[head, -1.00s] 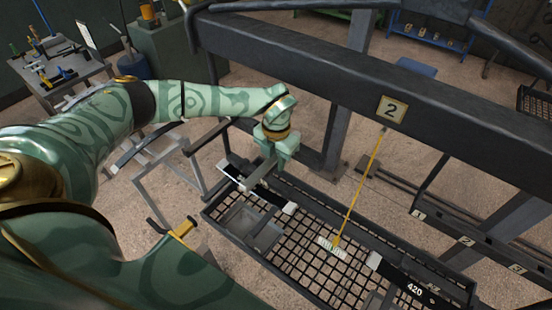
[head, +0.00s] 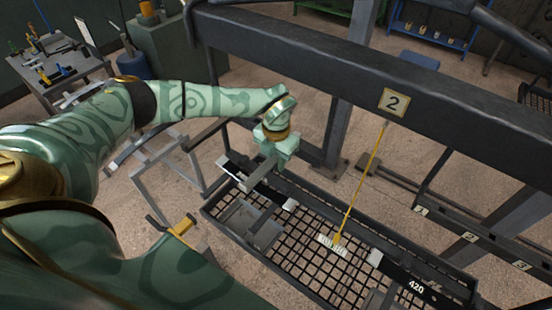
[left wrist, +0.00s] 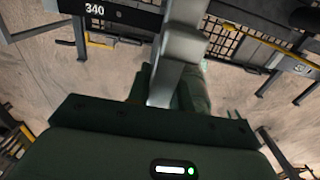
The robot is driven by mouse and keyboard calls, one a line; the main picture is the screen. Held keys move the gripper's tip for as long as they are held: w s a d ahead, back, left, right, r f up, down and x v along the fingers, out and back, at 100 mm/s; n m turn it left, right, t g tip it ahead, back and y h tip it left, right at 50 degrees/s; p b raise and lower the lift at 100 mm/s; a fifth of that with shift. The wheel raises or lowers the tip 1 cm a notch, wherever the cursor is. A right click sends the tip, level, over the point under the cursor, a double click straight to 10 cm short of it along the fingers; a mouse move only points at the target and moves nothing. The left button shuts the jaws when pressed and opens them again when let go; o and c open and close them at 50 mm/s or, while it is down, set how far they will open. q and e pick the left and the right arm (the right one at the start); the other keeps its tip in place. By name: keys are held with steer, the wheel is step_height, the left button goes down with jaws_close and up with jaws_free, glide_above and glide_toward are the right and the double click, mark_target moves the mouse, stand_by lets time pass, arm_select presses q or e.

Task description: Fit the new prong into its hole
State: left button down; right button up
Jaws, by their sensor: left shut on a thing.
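My left gripper (head: 277,152) is shut on a grey metal bar, which appears to be the new prong (head: 260,172). The prong slants down and left over the left end of the black mesh tray. In the left wrist view the prong (left wrist: 178,60) runs up from the gripper (left wrist: 168,95) to a thicker block-like end near the black rail marked 340 (left wrist: 115,13). I cannot make out the hole or whether the prong touches the rail. My right gripper is not in view.
The mesh tray (head: 345,275) holds a grey bin (head: 250,224) and a white label tag (head: 332,245). A rail marked 420 (head: 416,287) lies right.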

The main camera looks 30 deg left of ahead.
arm_select(q)
steer(key=shift+f, duration=0.3)
